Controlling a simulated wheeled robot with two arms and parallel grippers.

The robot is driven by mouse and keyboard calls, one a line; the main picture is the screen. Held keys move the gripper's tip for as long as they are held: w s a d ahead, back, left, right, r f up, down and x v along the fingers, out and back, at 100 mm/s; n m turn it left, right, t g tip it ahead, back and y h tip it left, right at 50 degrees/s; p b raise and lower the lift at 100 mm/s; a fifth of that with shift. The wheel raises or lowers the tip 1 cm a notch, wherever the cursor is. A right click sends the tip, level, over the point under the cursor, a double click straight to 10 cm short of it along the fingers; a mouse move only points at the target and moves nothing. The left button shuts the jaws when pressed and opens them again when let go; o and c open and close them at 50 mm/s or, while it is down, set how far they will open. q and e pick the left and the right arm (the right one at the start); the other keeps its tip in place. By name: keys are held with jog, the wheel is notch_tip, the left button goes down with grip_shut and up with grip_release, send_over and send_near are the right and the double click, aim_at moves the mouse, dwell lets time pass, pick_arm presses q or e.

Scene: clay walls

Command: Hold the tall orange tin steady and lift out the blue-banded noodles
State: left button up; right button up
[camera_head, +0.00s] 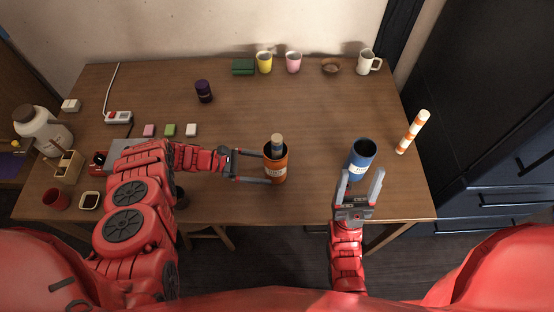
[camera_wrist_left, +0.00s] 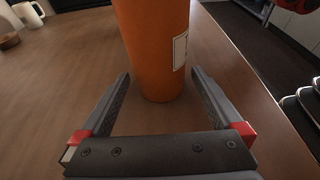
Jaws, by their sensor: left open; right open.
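The tall orange tin (camera_head: 275,172) stands upright near the table's front middle, with a pale label. A bundle (camera_head: 277,141) with a pale top and a blue-grey band sticks up out of it; these look like the noodles. My left gripper (camera_head: 267,168) is open, level with the tin, its fingers on either side of its near part. In the left wrist view the tin (camera_wrist_left: 155,50) stands between and just beyond the open fingertips (camera_wrist_left: 161,74), with gaps visible.
The blue tin (camera_head: 363,153) stands right of the orange one. An orange-and-white striped cylinder (camera_head: 412,132) is further right. Cups, a mug (camera_head: 367,62) and a bowl (camera_head: 331,66) line the back. A dark purple jar (camera_head: 204,91) stands back left. The table's middle is clear.

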aim_at(272, 169)
pick_arm(q)
jog(key=shift+b+x, duration=0.35)
jog(key=shift+x, duration=1.3)
jog(key=shift+c, duration=0.2)
jog(key=c, duration=0.7)
